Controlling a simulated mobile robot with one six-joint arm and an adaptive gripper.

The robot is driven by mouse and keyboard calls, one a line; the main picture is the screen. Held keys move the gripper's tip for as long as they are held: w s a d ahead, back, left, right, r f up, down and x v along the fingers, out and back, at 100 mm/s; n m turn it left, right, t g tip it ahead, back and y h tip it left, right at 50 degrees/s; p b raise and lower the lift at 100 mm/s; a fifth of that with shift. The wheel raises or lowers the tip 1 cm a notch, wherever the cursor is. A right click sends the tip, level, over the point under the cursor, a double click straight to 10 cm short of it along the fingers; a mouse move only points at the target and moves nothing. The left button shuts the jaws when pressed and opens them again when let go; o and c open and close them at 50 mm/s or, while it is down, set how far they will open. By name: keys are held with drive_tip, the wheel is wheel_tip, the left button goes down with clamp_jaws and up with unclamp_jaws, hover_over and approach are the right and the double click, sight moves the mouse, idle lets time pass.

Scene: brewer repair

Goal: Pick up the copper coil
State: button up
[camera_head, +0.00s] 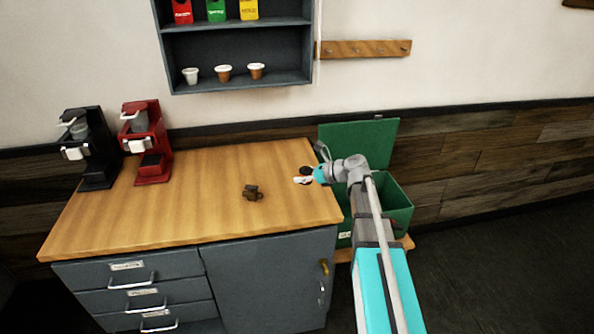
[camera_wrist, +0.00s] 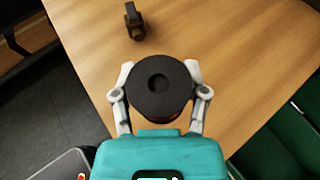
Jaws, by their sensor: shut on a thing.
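The copper coil shows in the wrist view as a round black spool end (camera_wrist: 160,88) with a small dark hole in the middle and a thin orange-copper edge low on its right. My gripper (camera_wrist: 160,75) has its two pale fingers closed on either side of it. In the head view, my gripper (camera_head: 304,176) is over the right end of the wooden counter, with a bit of the black spool (camera_head: 306,170) showing beside it. Most of the coil's winding is hidden under the spool end. I cannot tell whether it touches the counter.
A small dark brown part (camera_head: 253,193) lies mid-counter. A black brewer (camera_head: 92,150) and a red brewer (camera_head: 147,140) stand at the left. An open green bin (camera_head: 397,200) is right of the counter (camera_head: 190,215). A shelf (camera_head: 240,82) with cups hangs above.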

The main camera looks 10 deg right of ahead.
drive_tip(key=s+d+r+p, duration=0.2)
drive_tip(key=s+r, duration=0.1)
drive_tip(key=s, duration=0.4)
drive_tip(key=shift+d+r+p, duration=0.15)
drive_tip(key=shift+d+p, duration=0.15)
drive_tip(key=shift+d, duration=0.1)
idle(0.3)
